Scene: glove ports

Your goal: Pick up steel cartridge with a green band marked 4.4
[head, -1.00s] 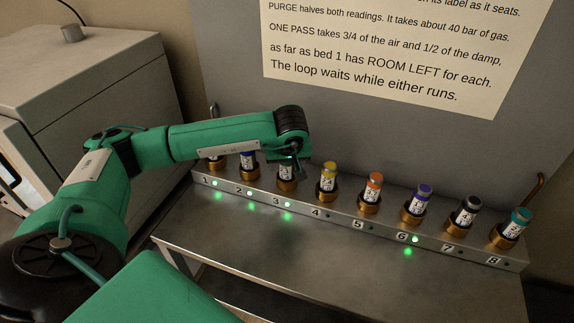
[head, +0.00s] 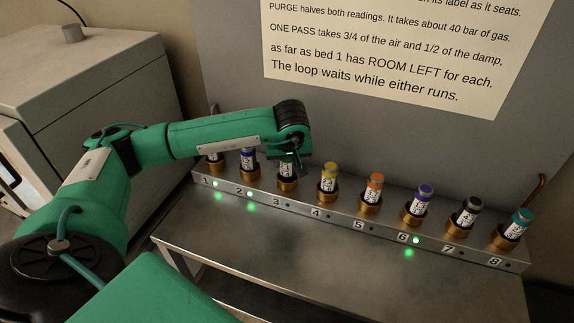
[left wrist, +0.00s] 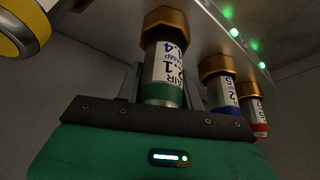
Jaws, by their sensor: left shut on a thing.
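The steel cartridge with a green band (left wrist: 162,65) is in the left wrist view, its printed label facing the camera; the label is partly legible, with 2.1 and a figure ending in .4. In the head view the cartridge (head: 286,171) is upright at position 3, its top hidden by my gripper. My left gripper (head: 289,159) is shut on it near the green-banded end, and its fingers flank it in the left wrist view (left wrist: 163,92). The cartridge's other end is at the brass socket (head: 287,186); how deep it sits I cannot tell. My right gripper is not in view.
The steel rack (head: 340,217) has numbered sockets. A yellow-banded cartridge (head: 328,176) stands close on the right, a blue-banded one (left wrist: 222,92) close on the other side. Further cartridges stand right, such as orange (head: 373,188). A wall panel rises behind; the bench front is clear.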

